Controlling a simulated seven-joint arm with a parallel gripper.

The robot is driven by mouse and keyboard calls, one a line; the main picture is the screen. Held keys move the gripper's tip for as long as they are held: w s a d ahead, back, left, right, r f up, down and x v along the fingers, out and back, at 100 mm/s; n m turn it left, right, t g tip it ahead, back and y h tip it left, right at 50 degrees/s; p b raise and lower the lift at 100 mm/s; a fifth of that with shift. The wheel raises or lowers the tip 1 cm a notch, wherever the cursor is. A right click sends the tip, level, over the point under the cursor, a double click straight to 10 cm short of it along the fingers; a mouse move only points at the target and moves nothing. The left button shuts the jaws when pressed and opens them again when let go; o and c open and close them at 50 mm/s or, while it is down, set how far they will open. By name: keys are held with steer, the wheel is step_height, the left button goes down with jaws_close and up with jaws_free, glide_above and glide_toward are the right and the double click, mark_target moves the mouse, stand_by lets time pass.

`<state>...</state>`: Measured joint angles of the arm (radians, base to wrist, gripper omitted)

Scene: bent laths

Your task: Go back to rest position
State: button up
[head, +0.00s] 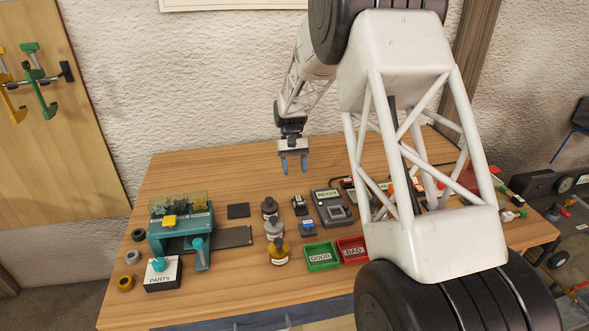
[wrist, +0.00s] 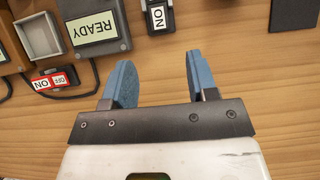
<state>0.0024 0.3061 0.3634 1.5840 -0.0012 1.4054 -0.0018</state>
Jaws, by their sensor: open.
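My gripper (head: 294,166) has two blue fingers. It hangs over the back part of the wooden table (head: 190,170), pointing down. In the wrist view the gripper (wrist: 158,80) is open, with only bare wood showing between the fingers. It holds nothing. My white arm reaches across the right side of the head view and hides part of the table there.
A device marked READY (head: 331,207) and an ON switch (head: 300,205) stand near the gripper. Several bottles (head: 274,230), a teal machine (head: 180,225), a PARTS box (head: 163,275), a green GOOD tray (head: 321,268) and a red BAD tray (head: 345,259) stand further forward.

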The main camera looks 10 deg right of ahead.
steer(key=s+r+t, duration=0.2)
steer(key=s+r, duration=0.6)
steer(key=s, duration=0.3)
steer(key=s+r+t, duration=0.2)
steer(key=s+r, duration=0.6)
steer(key=s, duration=0.2)
steer(key=s+t, duration=0.4)
steer(key=s, duration=2.3)
steer(key=shift+r+t, duration=0.3)
steer(key=shift+r, duration=0.1)
steer(key=shift+d, duration=0.1)
stand_by(0.4)
